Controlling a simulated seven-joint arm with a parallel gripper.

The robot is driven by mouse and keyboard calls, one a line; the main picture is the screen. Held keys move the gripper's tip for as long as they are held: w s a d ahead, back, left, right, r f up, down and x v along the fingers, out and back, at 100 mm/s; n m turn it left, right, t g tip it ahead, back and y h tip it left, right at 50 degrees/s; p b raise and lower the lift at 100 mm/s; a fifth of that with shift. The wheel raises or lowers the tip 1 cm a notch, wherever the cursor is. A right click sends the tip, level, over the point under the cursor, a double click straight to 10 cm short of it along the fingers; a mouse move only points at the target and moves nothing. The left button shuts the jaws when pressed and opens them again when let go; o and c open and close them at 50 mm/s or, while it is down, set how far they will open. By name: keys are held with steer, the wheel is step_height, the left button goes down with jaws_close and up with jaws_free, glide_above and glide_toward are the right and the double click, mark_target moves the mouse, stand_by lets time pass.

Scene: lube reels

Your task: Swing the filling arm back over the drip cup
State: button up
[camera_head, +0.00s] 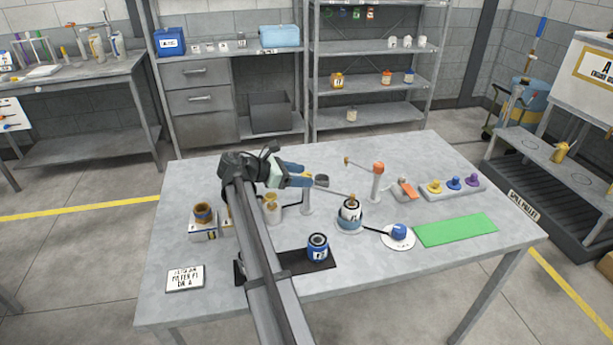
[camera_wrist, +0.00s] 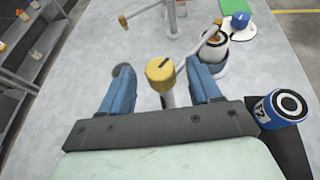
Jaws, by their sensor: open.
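The filling arm's post carries a yellow cap (camera_wrist: 160,72), seen from above in the wrist view; the grey post (camera_head: 307,198) shows in the head view. From the cap a thin filling arm (camera_head: 330,190) runs right, its tan end over the white can (camera_head: 350,213) standing in a round dish. Contact cannot be told.
A second post with an orange cap (camera_head: 378,168) has its own arm pointing left. A blue can (camera_head: 317,248) stands on a black mat in front. A white disc with a blue cap (camera_head: 398,232) and a green mat (camera_head: 455,230) lie to the right.

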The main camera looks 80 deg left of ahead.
steer(key=shift+x, duration=1.2)
jaws_close()
